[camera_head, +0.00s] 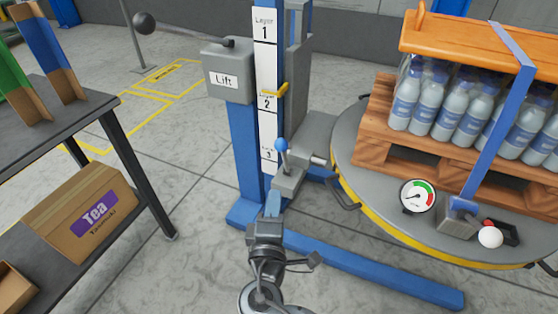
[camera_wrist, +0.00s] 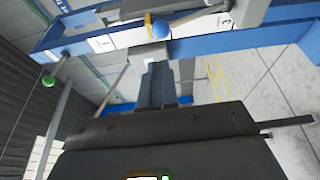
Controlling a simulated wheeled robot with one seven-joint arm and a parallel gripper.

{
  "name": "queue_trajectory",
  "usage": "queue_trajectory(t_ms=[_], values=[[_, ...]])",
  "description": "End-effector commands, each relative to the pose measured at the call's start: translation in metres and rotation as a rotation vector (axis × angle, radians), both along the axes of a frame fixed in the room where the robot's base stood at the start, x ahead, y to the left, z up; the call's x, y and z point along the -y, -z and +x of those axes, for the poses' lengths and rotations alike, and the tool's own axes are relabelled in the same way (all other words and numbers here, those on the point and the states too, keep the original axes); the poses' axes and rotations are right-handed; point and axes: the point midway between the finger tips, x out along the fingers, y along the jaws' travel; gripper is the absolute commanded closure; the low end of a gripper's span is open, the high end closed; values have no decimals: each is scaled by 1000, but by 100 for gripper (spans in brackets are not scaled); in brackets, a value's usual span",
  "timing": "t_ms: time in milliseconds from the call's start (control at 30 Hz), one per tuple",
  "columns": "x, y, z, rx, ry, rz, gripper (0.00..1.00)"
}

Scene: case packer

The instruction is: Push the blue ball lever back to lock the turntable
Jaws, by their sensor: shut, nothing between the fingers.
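The blue ball lever (camera_head: 281,145) stands roughly upright on a grey housing (camera_head: 290,180) at the foot of the blue column. A short metal pin (camera_head: 319,161) sticks out of the housing toward the turntable (camera_head: 350,122); whether it meets the turntable is unclear. My gripper (camera_head: 273,197) is shut and empty, just below and in front of the lever in the head view. In the wrist view the blue ball (camera_wrist: 160,28) shows beyond my shut fingers (camera_wrist: 157,70), with no clear contact. The lever's lower stem is partly hard to see.
A pallet (camera_head: 375,150) with several strapped bottles stands on the turntable. A gauge (camera_head: 418,196) and a white ball (camera_head: 490,237) are at its near side. The blue column carries a Lift box (camera_head: 228,72). A dark shelf (camera_head: 160,205) with a Tea box (camera_head: 88,215) stands left.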

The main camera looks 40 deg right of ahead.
Motion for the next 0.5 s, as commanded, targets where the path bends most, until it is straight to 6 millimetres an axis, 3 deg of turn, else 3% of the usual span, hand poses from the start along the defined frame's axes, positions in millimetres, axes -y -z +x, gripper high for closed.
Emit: queue_trajectory(t_ms=[167,500], values=[[10,0,7,0,3,0,100],[57,-1,49,1,3,1,100]])
